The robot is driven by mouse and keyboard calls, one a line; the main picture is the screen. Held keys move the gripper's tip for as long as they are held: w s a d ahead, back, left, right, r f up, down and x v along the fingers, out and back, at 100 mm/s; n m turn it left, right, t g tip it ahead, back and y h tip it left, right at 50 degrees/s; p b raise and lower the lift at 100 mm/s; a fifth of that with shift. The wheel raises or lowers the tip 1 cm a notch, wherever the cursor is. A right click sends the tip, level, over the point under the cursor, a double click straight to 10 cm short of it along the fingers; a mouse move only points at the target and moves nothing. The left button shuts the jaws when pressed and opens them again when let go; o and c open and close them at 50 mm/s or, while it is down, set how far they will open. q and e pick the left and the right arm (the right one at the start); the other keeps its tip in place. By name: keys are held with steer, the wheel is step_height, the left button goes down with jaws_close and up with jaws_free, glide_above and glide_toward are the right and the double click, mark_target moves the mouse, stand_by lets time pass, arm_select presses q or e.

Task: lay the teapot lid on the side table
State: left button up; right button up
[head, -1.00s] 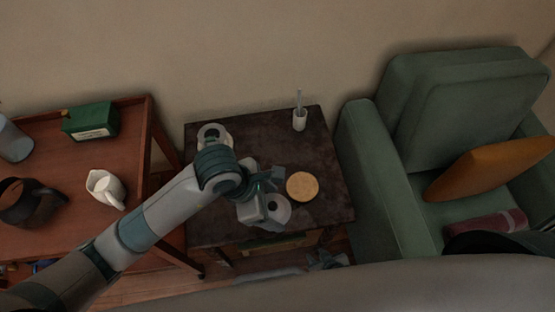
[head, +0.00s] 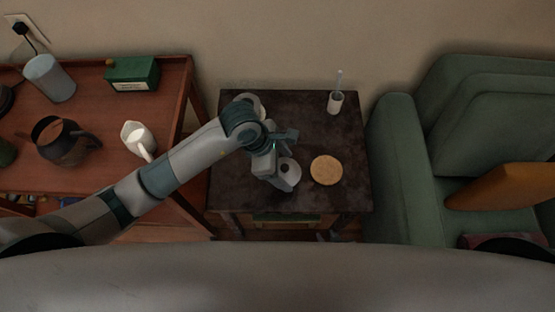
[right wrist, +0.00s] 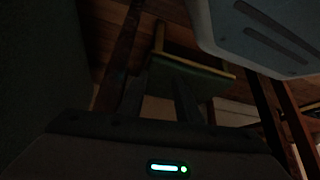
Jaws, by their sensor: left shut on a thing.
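A pale grey round piece with a dark centre, which looks like the teapot lid (head: 291,172), shows at the dark side table (head: 310,115), partly hidden by my left gripper (head: 284,160). My left gripper points down over the table and is shut on this lid. I cannot tell whether the lid touches the tabletop. A dark pot with an open top (head: 62,145) stands on the reddish wooden table at the left. In the right wrist view my right gripper (right wrist: 158,100) has its dark fingers apart with nothing between them.
A round tan mat (head: 326,170) lies just right of the lid. A white cup with a stick (head: 336,102) stands at the back. A pale round item (head: 250,101) is partly behind my left arm. A green armchair (head: 410,150) borders the right. The table's right front is clear.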

arm_select(q)
steer(key=w, duration=0.1)
steer(key=w+a+f, duration=0.1)
steer(key=w+f, duration=0.1)
steer(key=shift+w+a+f, duration=0.25)
steer(key=shift+w+a, duration=0.15)
steer(key=shift+w+a+f, duration=0.15)
steer(key=shift+w+f, duration=0.1)
steer(key=shift+w, duration=0.05)
arm_select(e)
steer(key=shift+w+a+r+t, duration=0.2)
steer(key=shift+a+t, duration=0.1)
steer(key=shift+a, duration=0.1)
arm_select(q)
steer(key=shift+f, duration=0.1)
arm_select(e)
steer(key=shift+w+r, duration=0.15)
steer(key=shift+w, duration=0.05)
arm_select(q)
step_height(320, 180, down, 3)
steer(key=shift+r+p, duration=0.2)
steer(key=shift+p, duration=0.35)
steer(key=shift+f, duration=0.6)
arm_select(e)
steer(key=shift+a+r+y, duration=0.3)
steer(key=shift+a+r, duration=0.05)
steer(key=shift+a, duration=0.3)
